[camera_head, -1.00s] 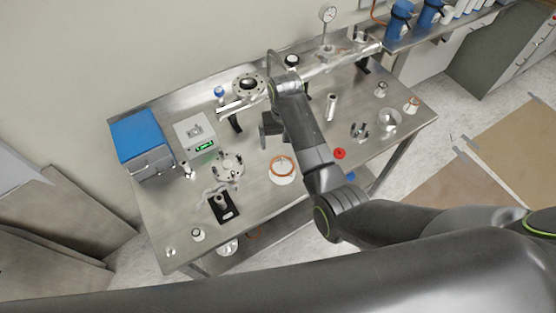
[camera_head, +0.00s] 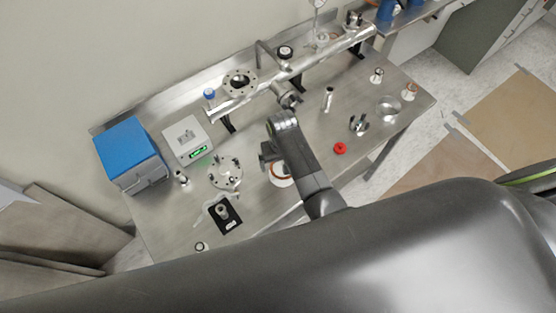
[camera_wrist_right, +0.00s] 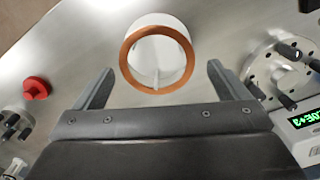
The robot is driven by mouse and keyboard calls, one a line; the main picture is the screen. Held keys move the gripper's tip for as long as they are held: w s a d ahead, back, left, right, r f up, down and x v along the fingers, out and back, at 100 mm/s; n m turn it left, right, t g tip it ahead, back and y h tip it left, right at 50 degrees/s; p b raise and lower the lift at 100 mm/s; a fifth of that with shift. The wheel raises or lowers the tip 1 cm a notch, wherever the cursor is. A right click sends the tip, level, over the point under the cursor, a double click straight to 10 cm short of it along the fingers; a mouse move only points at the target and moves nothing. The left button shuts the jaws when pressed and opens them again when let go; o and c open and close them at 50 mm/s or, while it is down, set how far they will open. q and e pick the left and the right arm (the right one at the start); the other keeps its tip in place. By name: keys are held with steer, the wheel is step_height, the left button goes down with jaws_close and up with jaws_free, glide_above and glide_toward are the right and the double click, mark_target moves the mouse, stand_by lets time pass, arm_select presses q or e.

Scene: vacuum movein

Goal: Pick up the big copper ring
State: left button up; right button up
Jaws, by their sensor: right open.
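The big copper ring (camera_wrist_right: 126,62) lies on a white round holder (camera_wrist_right: 158,27) on the metal table. In the right wrist view it is at the top centre, ahead of and between the open fingers of my right gripper (camera_wrist_right: 151,85), not touching them. In the head view the copper ring (camera_head: 274,176) is partly hidden by my right arm, and my right gripper (camera_head: 266,158) is beside it, toward its upper left. The gripper is empty. My left gripper is not in view.
A red knob (camera_head: 340,148) lies right of the ring, and a round flange with studs (camera_head: 225,184) lies left. A metal tube (camera_head: 300,72) runs along the back. A blue box (camera_head: 130,150) and a display unit (camera_head: 187,140) stand at left.

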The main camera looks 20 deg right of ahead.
steer(key=shift+s, duration=0.1)
steer(key=shift+s+d+r, duration=0.15)
steer(key=shift+s, duration=0.3)
steer(key=shift+w+f, duration=0.25)
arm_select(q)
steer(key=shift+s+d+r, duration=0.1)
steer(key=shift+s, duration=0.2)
arm_select(e)
steer(key=shift+s, duration=0.1)
steer(key=c, duration=0.9)
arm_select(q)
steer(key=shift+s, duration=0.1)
arm_select(e)
steer(key=shift+c, duration=0.2)
